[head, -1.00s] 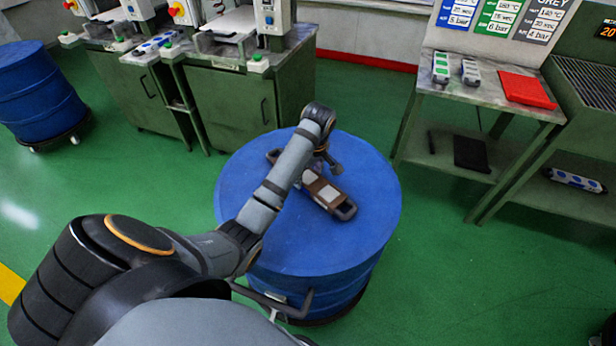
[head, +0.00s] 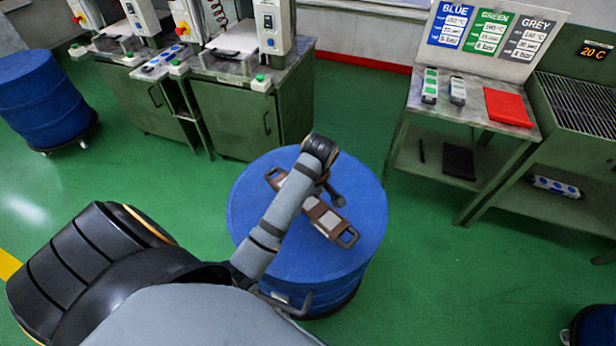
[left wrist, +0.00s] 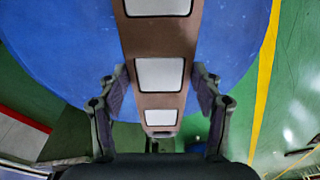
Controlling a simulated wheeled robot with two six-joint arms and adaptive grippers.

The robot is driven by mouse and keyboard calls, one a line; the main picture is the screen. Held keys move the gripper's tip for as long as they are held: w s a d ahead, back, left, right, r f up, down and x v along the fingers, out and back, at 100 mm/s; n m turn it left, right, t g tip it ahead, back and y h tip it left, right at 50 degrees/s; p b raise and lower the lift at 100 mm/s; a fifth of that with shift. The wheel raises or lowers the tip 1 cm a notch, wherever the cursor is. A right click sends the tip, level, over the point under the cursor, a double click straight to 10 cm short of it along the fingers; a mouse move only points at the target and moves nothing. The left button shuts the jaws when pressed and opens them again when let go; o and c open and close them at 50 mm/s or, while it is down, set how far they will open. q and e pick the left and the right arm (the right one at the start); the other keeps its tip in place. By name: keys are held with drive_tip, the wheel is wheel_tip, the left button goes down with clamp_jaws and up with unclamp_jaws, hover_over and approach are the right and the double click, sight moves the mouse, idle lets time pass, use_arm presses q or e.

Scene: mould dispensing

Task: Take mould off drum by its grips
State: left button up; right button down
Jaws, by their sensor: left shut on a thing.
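The mould (head: 319,214) is a long brown bar with pale plates and a loop grip at each end. It is over the blue drum (head: 355,190) and appears raised clear of its top. My left gripper (head: 331,190) is shut on the mould. In the left wrist view my gripper's fingers (left wrist: 161,95) stand on both sides of the brown body (left wrist: 160,45), with the drum top (left wrist: 60,45) behind it. My forearm hides part of the mould in the head view. My right gripper is out of view.
Green press benches (head: 235,120) stand at the back left. Another blue drum (head: 45,100) is at the far left. Green floor between is clear.

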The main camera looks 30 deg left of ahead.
sight(308, 214)
use_arm(q)
drive_tip(key=shift+s+d+r+p, duration=0.2)
drive_tip(key=shift+s+d+r, duration=0.2)
drive_tip(key=shift+s, duration=0.2)
drive_tip(key=shift+s+d+r+p, duration=0.25)
drive_tip(key=shift+s+d, duration=0.2)
drive_tip(key=shift+s, duration=0.1)
drive_tip(key=shift+s+d+r+p, duration=0.2)
drive_tip(key=shift+s+d+r, duration=0.2)
drive_tip(key=shift+s, duration=0.2)
